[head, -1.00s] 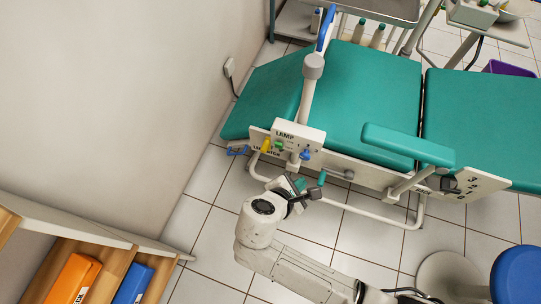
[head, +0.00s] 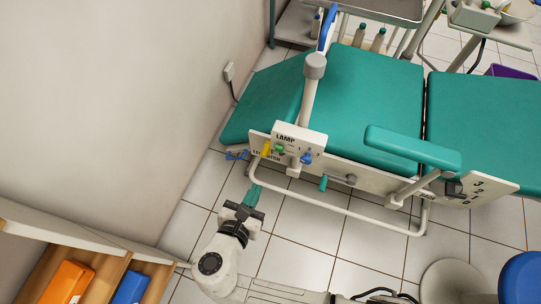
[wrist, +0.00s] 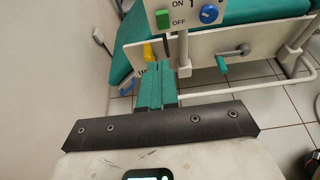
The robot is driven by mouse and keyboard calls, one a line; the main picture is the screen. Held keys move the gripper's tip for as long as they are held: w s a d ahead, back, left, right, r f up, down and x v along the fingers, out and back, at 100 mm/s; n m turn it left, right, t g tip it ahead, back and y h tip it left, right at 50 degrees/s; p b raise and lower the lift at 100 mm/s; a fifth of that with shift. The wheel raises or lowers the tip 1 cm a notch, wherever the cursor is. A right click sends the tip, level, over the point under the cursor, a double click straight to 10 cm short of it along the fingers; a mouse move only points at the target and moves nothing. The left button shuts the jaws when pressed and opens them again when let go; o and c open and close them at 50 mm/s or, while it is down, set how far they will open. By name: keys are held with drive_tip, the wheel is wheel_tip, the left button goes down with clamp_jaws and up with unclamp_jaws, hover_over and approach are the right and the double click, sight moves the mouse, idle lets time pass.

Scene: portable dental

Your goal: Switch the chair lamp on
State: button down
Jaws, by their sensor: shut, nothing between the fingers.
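The lamp box (head: 312,138), white and marked LAMP, is fixed at the near left side of the green dental chair (head: 370,90). It carries a green switch (head: 280,149) and a blue knob (head: 306,159). In the wrist view, the green switch (wrist: 163,19) sits beside the words ON and OFF, with the blue knob (wrist: 209,14) to its right. Which way the switch is set is too small to tell. My gripper (head: 256,189) is shut and empty, below and left of the box and apart from it. Its teal fingers (wrist: 156,82) lie together in the wrist view, pointing toward the chair.
A yellow lever (head: 266,149) stands just left of the lamp box. A crank with a teal handle (head: 323,183) sticks out to its right. A white tube rail (head: 345,212) runs low along the chair. The wall (head: 110,90) and shelf (head: 90,241) are at left.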

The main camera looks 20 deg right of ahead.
sight(276, 145)
drive_tip(key=x, duration=0.3)
drive_tip(key=r+x, duration=0.1)
drive_tip(key=x, duration=0.3)
drive_tip(key=b+x, duration=0.1)
drive_tip(key=x, duration=0.2)
drive_tip(key=shift+w+d+r, duration=0.25)
drive_tip(key=shift+w+d, duration=0.25)
drive_tip(key=shift+d, duration=0.05)
drive_tip(key=shift+w+d+r, duration=0.25)
drive_tip(key=shift+w+d, duration=0.1)
drive_tip(key=shift+w, duration=0.05)
drive_tip(key=p, duration=0.2)
drive_tip(key=r+g+y+p, duration=0.1)
drive_tip(key=p, duration=0.2)
drive_tip(key=shift+w+d+r+p, duration=0.3)
drive_tip(key=shift+w+d, duration=0.1)
drive_tip(key=shift+f, duration=0.4)
drive_tip(key=shift+r, duration=0.2)
